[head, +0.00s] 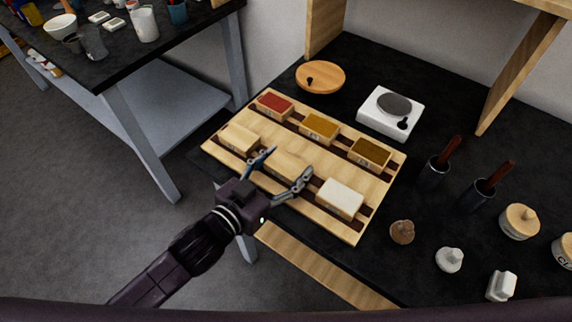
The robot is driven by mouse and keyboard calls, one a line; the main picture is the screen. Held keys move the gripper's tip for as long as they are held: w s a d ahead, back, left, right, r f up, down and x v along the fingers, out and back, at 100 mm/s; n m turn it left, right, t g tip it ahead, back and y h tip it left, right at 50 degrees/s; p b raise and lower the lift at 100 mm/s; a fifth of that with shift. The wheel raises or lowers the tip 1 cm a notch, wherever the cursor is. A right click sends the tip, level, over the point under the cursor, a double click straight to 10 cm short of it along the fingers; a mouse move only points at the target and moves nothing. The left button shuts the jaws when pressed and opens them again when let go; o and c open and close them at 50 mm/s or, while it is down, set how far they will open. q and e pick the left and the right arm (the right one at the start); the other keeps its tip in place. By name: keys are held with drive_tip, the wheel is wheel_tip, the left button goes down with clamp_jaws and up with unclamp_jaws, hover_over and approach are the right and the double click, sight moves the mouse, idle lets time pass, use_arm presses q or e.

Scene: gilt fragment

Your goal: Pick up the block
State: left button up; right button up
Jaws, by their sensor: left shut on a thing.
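A pale wooden block (291,164) is in the middle of the front row on a slatted wooden board (228,155). My left gripper (285,169) comes in from the lower left and is shut on this block, with one finger on each side. The fingers and gripper body hide part of the block, and I cannot tell whether it still touches the board. Another wooden block (239,138) sits to its left and a whiter block (340,198) to its right. My right gripper is not in view.
Behind are boxes with red (274,103), ochre (319,127) and brown (370,152) tops. A round wooden plate (320,77) and white scale (391,113) stand further back. Dark cups (433,174) and small stoppers (449,260) stand right. A cluttered second table (110,65) is upper left.

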use_arm(q)
drive_tip(key=shift+c, duration=1.1)
drive_tip(key=shift+r, duration=0.1)
